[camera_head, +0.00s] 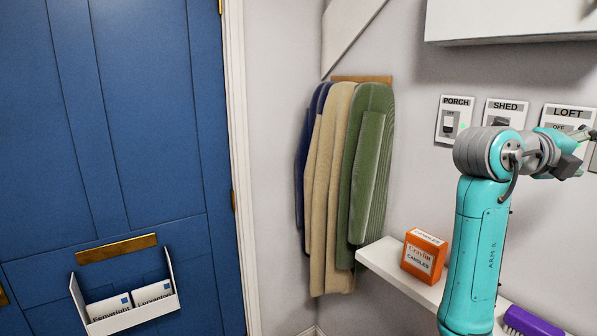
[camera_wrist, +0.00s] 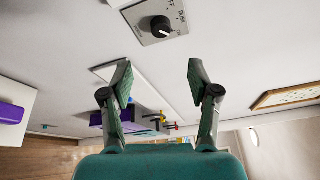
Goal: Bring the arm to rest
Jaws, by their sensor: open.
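My arm (camera_head: 480,245) rises at the right of the head view, with its upper links bent to the right. My gripper (camera_head: 575,152) is at the right edge there, in front of the LOFT switch plate (camera_head: 568,112) in the picture. In the wrist view my gripper (camera_wrist: 159,80) has its two fingers spread wide apart, with nothing between them. A grey plate with a black dial (camera_wrist: 160,25) lies beyond the fingertips in that view. I cannot tell the gap between the gripper and the wall.
A white shelf (camera_head: 400,284) holds an orange candle box (camera_head: 424,254) and a purple brush (camera_head: 530,322) beside my arm. PORCH (camera_head: 454,120) and SHED (camera_head: 505,113) switches are on the wall. A white cabinet (camera_head: 510,20) hangs above. Coats (camera_head: 368,165) hang left, near a blue door (camera_head: 120,130).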

